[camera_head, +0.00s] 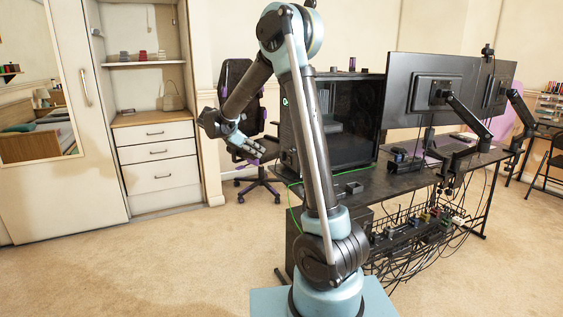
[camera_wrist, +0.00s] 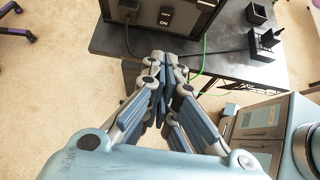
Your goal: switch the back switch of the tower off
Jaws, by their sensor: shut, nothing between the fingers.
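The black tower (camera_head: 348,135) with a glass side stands on the desk. Its rear face shows at the top of the wrist view (camera_wrist: 195,12). There, a small dark back switch (camera_wrist: 165,17) sits by pale OFF and ON lettering; its position is too small to tell. A black power cable (camera_wrist: 128,10) is plugged in to its left. My gripper (camera_head: 250,152) is left of the tower in the head view, apart from it. In the wrist view my gripper (camera_wrist: 164,65) is shut and empty, its fingers pointing toward the tower's rear below the switch.
The dark desk (camera_wrist: 225,55) has a green cable (camera_wrist: 204,50) and a black power socket block (camera_wrist: 264,42) on it. Two monitors on arms (camera_head: 435,88) stand to the right. An office chair (camera_head: 262,165) is behind my gripper. Many cables hang under the desk.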

